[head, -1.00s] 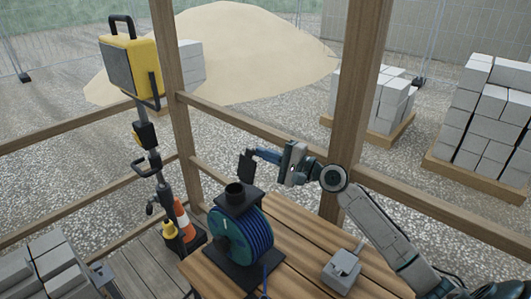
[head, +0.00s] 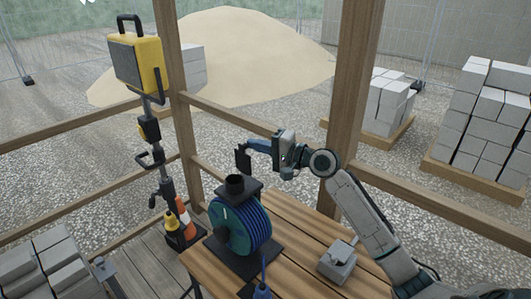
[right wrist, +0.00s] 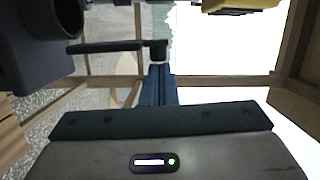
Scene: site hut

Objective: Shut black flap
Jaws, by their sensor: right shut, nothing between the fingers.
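The black flap (head: 242,158) stands up, open, above the black round socket (head: 235,183) on top of the blue cable reel (head: 258,224). My right gripper (head: 252,147) is shut and empty, its blue fingers beside the flap's upper part at its right. I cannot tell whether they touch it. In the right wrist view the flap (right wrist: 112,46) shows nearly edge-on, a thin dark bar, just beyond the shut fingertips (right wrist: 156,72). The dark socket (right wrist: 38,38) shows there at upper left. My left gripper is not in view.
The reel stands on a wooden table (head: 300,240). A grey box with a handle (head: 337,262) sits to its right. A wooden post (head: 352,90) and rail stand behind my right arm. A yellow work light (head: 138,62) stands at left.

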